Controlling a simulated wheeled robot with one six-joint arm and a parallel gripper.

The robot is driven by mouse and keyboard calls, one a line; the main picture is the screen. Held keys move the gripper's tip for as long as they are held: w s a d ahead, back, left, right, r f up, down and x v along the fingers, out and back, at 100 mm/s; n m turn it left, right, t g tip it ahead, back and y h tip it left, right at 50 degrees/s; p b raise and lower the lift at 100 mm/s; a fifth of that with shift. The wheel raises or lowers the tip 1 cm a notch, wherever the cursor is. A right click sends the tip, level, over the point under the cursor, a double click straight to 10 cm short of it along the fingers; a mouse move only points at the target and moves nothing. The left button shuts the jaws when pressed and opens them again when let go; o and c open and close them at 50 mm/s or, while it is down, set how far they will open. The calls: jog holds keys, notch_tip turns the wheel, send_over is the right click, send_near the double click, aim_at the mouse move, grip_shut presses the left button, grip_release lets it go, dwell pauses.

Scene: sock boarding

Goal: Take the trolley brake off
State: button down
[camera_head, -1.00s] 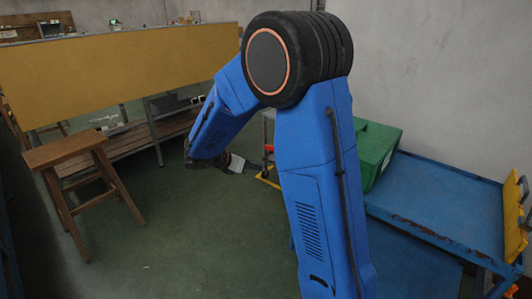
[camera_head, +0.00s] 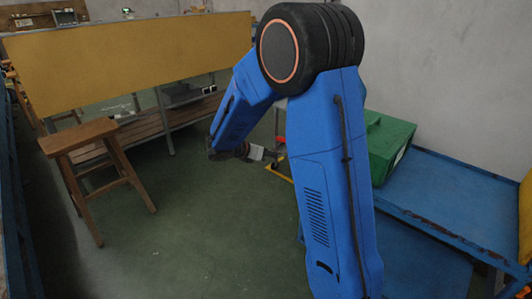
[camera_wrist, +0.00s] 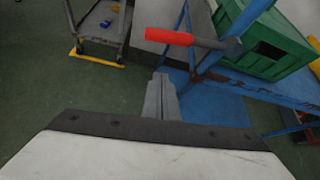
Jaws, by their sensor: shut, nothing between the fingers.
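A red-handled lever (camera_wrist: 168,36) shows in the wrist view, with a grey shaft running right to a blue post. It looks like the brake lever of the blue trolley (camera_head: 455,187), whose frame also shows in the wrist view (camera_wrist: 222,105). My gripper (camera_wrist: 160,82) is shut and empty. In the wrist picture its fingertips lie just below the red grip, with a visible gap; the depth between them is unclear. In the head view my gripper (camera_head: 262,153) hangs low, left of the trolley. My arm hides part of the trolley there.
A green crate (camera_head: 390,148) stands on the blue trolley; it also shows in the wrist view (camera_wrist: 278,42). A grey cart (camera_wrist: 99,38) stands behind a yellow strip (camera_wrist: 95,60). A wooden stool (camera_head: 78,136) and a yellow-fronted bench (camera_head: 130,65) are left. Green floor lies open between.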

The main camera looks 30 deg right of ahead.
jog(key=shift+w+d+r, duration=0.25)
jog(key=shift+w+d, duration=0.05)
jog(key=shift+d, duration=0.5)
jog(key=shift+w+d+r, duration=0.25)
jog(key=shift+w+d, duration=0.1)
jog(key=shift+d, duration=0.4)
jog(key=shift+w+d+r, duration=0.25)
jog(key=shift+w+d, duration=0.05)
jog(key=shift+d, duration=0.5)
notch_tip(320, 180, up, 8)
jog(key=m+t+y, duration=0.1)
jog(key=m+t, duration=0.3)
jog(key=shift+s+d+r, duration=0.15)
jog(key=shift+s, duration=0.25)
jog(key=shift+r, duration=0.15)
